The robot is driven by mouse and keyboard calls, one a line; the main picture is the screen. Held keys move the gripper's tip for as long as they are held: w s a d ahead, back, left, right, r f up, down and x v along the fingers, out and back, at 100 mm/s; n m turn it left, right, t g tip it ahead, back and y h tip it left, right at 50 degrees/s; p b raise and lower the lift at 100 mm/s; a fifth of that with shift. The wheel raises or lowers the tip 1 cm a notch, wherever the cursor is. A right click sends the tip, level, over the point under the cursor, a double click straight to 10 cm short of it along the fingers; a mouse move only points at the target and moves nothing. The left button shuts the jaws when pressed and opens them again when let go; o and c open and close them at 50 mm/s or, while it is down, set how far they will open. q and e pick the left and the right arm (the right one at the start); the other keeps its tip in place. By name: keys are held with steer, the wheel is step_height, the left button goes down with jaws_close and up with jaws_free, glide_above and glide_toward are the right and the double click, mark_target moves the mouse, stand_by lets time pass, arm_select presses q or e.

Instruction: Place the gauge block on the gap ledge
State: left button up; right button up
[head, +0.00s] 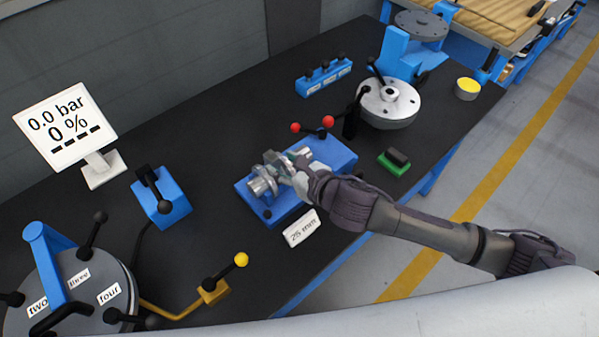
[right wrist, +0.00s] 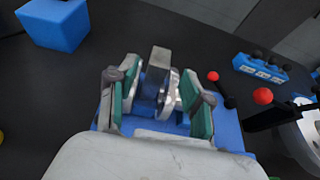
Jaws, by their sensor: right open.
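A silver flanged shell (head: 262,183) sits on a blue fixture (head: 325,155) on the dark bench. My right gripper (head: 276,165) is over it. In the right wrist view its green-padded fingers (right wrist: 160,98) are spread apart. A plain grey block (right wrist: 160,57), which looks like the gauge block, stands upright between the fingertips, with visible space on both sides. Round silver flange faces (right wrist: 168,95) show just below it. Whether the block rests on the gap ledge cannot be told; its lower end is hidden. My left gripper is not in view.
A "25 mm" card (head: 302,228) lies in front of the fixture. Red-knobbed levers (head: 328,122) stand behind it. A dark block on a green base (head: 394,162) is to the right. A yellow-knobbed lever (head: 215,288) is at front left.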

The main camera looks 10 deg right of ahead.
steer(key=v, duration=0.6)
steer(key=shift+s+d+b, duration=0.25)
steer(key=shift+s+b, duration=0.05)
steer(key=shift+r, duration=0.15)
